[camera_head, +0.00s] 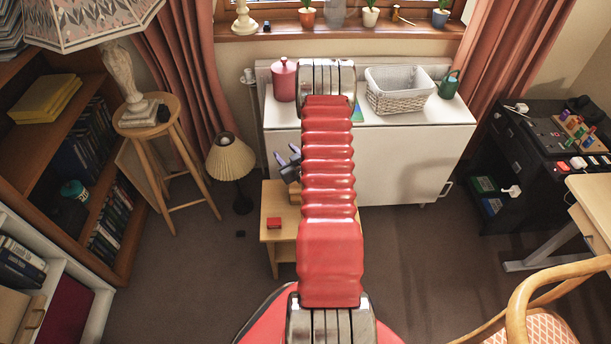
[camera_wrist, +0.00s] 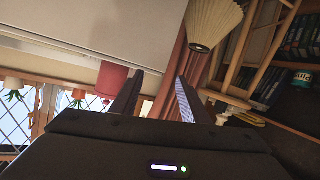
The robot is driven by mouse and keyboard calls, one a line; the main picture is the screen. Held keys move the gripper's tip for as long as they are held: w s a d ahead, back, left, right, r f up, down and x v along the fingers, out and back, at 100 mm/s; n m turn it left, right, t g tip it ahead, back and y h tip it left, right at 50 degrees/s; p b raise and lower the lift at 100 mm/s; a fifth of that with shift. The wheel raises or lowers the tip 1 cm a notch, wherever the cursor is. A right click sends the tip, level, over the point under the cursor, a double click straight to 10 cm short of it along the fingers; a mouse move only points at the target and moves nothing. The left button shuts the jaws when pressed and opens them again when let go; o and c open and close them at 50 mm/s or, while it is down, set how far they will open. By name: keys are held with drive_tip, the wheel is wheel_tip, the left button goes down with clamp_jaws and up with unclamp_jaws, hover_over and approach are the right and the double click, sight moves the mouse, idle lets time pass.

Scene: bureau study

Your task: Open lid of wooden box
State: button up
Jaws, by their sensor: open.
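A small light-brown wooden shape (camera_head: 294,190), perhaps the wooden box, shows beside my red arm on the low wooden table (camera_head: 270,200). My arm hides most of it, so I cannot make out its lid. My gripper (camera_head: 286,154) is left of the arm, above that table, with its fingers apart and nothing seen between them. In the wrist view the gripper (camera_wrist: 156,92) also shows its two dark fingers spread. That view is tilted and shows no wooden box.
A small red object (camera_head: 274,223) lies on the low table. A white cabinet (camera_head: 405,160) stands behind, bearing a red canister (camera_head: 284,80) and a basket (camera_head: 397,92). A pleated lamp (camera_head: 229,158) and a stool (camera_head: 148,118) stand left. Carpet at right is clear.

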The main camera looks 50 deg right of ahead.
drive_tip(key=shift+m+t+h, duration=0.6)
drive_tip(key=shift+m+h, duration=0.1)
drive_tip(key=shift+m, duration=0.1)
drive_tip(key=s+f, duration=0.2)
drive_tip(key=f, duration=0.1)
drive_tip(key=s+f, duration=0.6)
drive_tip(key=shift+s+d, duration=0.25)
drive_tip(key=s+a+f+m+h, duration=0.2)
drive_tip(key=s+f, duration=0.3)
drive_tip(key=s, duration=0.2)
drive_tip(key=shift+s+a+t, duration=0.2)
drive_tip(key=shift+s+t, duration=0.2)
drive_tip(key=shift+w, duration=0.15)
drive_tip(key=x, duration=1.3)
drive_tip(key=shift+w+d, duration=0.2)
drive_tip(key=shift+d, duration=0.1)
clamp_jaws()
